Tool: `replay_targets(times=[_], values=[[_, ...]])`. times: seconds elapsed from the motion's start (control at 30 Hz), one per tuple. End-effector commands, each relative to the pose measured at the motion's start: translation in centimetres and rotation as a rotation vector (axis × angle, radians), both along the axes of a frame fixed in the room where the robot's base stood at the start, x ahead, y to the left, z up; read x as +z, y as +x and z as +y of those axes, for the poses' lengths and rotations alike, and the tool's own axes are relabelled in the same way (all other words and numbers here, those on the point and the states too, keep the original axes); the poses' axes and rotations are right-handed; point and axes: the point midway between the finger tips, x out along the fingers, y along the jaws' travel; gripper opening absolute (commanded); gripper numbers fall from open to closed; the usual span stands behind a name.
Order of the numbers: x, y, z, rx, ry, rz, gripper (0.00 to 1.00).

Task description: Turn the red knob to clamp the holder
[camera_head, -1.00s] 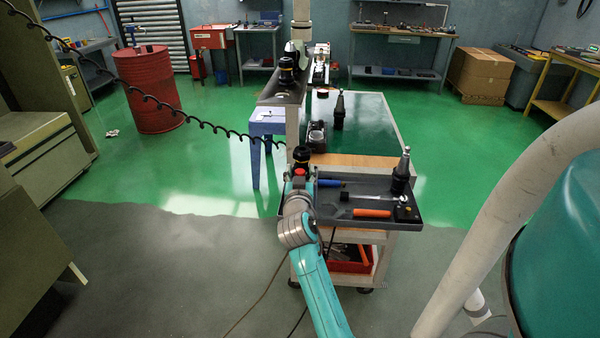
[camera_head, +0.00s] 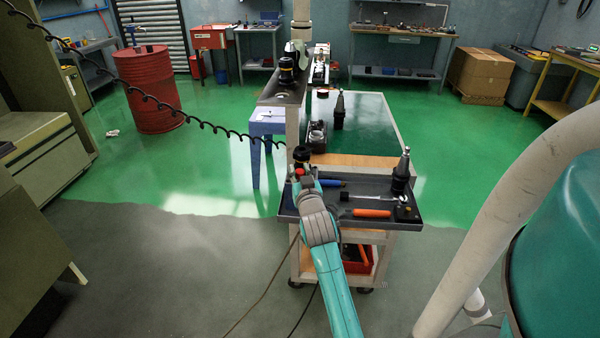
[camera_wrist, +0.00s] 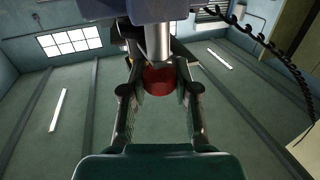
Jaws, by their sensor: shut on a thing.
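The red knob (camera_wrist: 160,82) sits between the fingertips of my gripper (camera_wrist: 161,90) in the wrist view. The fingers are shut on it from both sides. A grey metal cylinder shows just above the knob in that view. In the head view the knob (camera_head: 299,172) is a small red spot at the left end of the cart's tray, at the end of my arm. A black holder (camera_head: 301,156) stands just behind it. My gripper's fingers are mostly hidden by my wrist in the head view.
The cart's grey tray (camera_head: 342,213) holds an orange-handled tool (camera_head: 371,213), a blue tool (camera_head: 332,183) and an upright tool holder (camera_head: 402,172). A coiled black cable (camera_head: 205,126) hangs at the left.

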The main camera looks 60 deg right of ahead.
Motion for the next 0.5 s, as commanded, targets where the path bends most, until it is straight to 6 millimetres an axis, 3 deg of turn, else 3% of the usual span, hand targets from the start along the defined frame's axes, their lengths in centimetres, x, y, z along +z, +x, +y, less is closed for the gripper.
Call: replay_targets(times=[0.5], values=[[-0.11,0.0,0.05,0.083,0.0,0.0,0.0]])
